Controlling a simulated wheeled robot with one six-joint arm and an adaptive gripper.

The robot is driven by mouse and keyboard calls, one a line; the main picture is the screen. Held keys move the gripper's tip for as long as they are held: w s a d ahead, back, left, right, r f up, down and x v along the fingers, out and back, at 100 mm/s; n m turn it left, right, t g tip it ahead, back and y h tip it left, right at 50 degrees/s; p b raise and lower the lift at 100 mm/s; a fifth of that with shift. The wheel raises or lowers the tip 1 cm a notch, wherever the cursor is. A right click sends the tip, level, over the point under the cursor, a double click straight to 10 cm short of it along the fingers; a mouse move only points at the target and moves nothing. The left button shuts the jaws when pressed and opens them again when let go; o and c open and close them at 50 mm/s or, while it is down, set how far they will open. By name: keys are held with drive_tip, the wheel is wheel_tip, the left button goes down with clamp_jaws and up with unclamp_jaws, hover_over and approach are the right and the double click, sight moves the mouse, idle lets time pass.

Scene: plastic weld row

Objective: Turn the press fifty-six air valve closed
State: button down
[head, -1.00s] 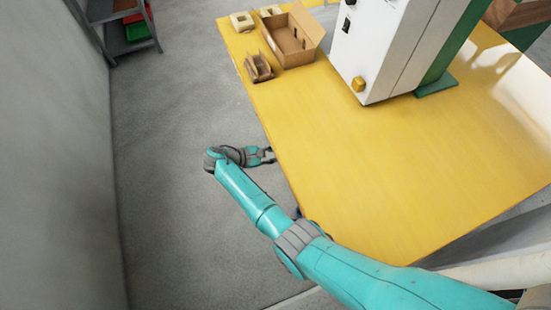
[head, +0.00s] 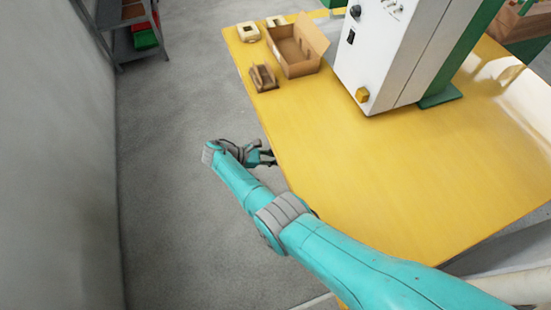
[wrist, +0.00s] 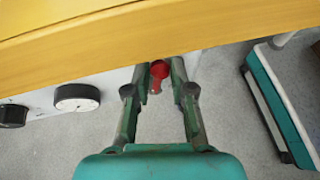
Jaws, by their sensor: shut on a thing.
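The air valve's red handle (wrist: 159,70) shows in the wrist view, just under the front edge of the yellow table. It has a rounded end and a narrower part pointing toward my palm. My gripper (wrist: 159,80) has one finger on each side of the handle and is shut on it. In the head view my gripper (head: 268,157) is at the table's left edge, low beside it. The handle is hidden there, and the valve body and pipe are hidden in both views.
The yellow table (head: 400,190) carries a white press cabinet (head: 385,50), an open cardboard box (head: 297,50) and small parts. Under its edge are a white-faced dial (wrist: 77,97) and a black knob (wrist: 12,115). A shelf rack (head: 125,30) stands far left. Grey floor (head: 170,220) is open.

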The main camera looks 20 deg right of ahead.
drive_tip(key=c, duration=1.1)
unclamp_jaws()
drive_tip(key=shift+c, duration=0.2)
drive_tip(key=shift+a, duration=0.1)
drive_tip(key=v, duration=0.7)
drive_tip(key=shift+a, duration=0.2)
drive_tip(key=shift+c, duration=0.3)
